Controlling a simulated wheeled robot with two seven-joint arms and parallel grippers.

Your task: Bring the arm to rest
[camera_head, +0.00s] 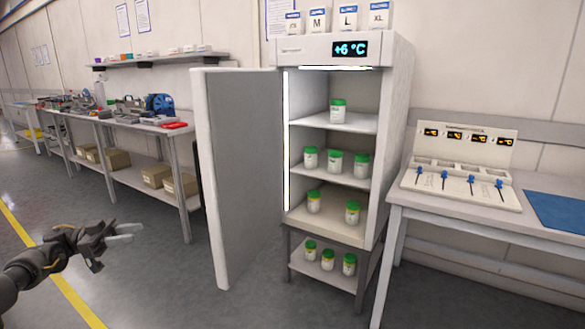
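My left gripper (122,234) is at the lower left, over the grey floor, with its arm coming in from the left edge. Its two light fingers point right and stand apart, with nothing seen between them. It is well short of the open fridge door (238,175) and touches nothing. My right gripper and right arm do not show.
The fridge (399,110) stands open, with several green-lidded jars on its shelves and more on the rack below. A bench with a control panel (462,185) and blue mat (560,212) is at right. A cluttered workbench (150,127) is at back left. Floor around the gripper is clear.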

